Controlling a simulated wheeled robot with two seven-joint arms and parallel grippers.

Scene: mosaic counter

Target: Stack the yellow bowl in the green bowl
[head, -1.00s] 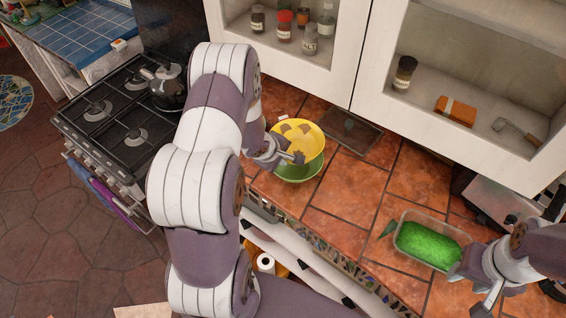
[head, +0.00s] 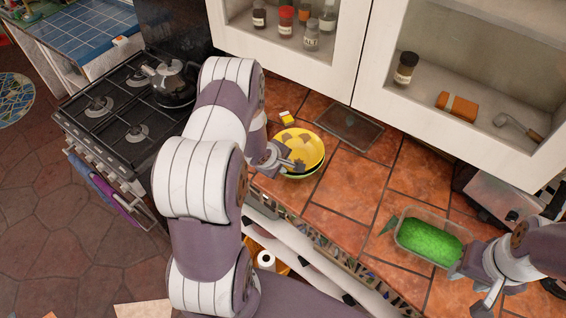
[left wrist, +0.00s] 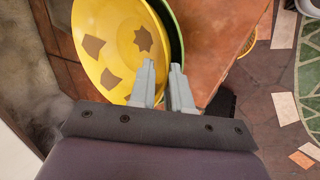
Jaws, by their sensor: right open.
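The yellow bowl (head: 300,143), with brown patches inside, sits low in the green bowl (head: 305,175). Only a thin strip of the green bowl shows at the near and right side. In the left wrist view the yellow bowl (left wrist: 108,45) fills the left part, with the green rim (left wrist: 178,35) just beyond its edge. My left gripper (head: 297,166) is at the near rim; its fingers (left wrist: 164,80) straddle the yellow bowl's edge and look shut on it. My right gripper (head: 470,290) is open and empty at the lower right.
A clear tub with green contents (head: 430,241) stands beside my right gripper. A dark flat board (head: 349,128) lies behind the bowls, and a small yellow-and-white item (head: 287,118) lies near them. A stove with a kettle (head: 172,82) is at left. Open tiled counter lies right of the bowls.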

